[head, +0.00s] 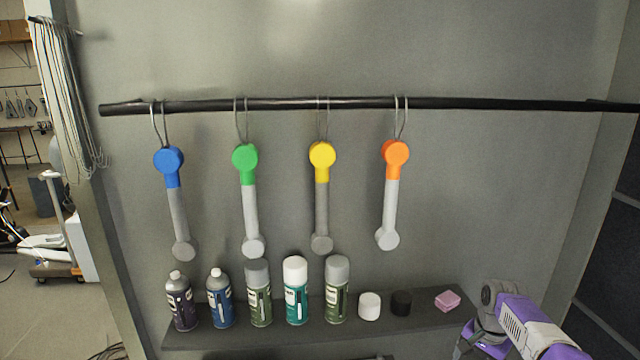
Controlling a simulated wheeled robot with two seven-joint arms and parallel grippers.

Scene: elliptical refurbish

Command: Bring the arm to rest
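My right arm (525,325) shows at the bottom right in the head view, purple and white with a grey joint (490,294). It bends down at that joint, in front of the right end of the dark shelf. No gripper fingers can be made out there. My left arm and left gripper are not in view.
Wrench-like tools with blue (168,160), green (245,157), yellow (322,156) and orange (396,153) heads hang from a black rail (285,104). Below, spray cans (296,292), a white jar (369,306), a black jar (401,303) and a pink block (447,301) stand on the shelf (200,339).

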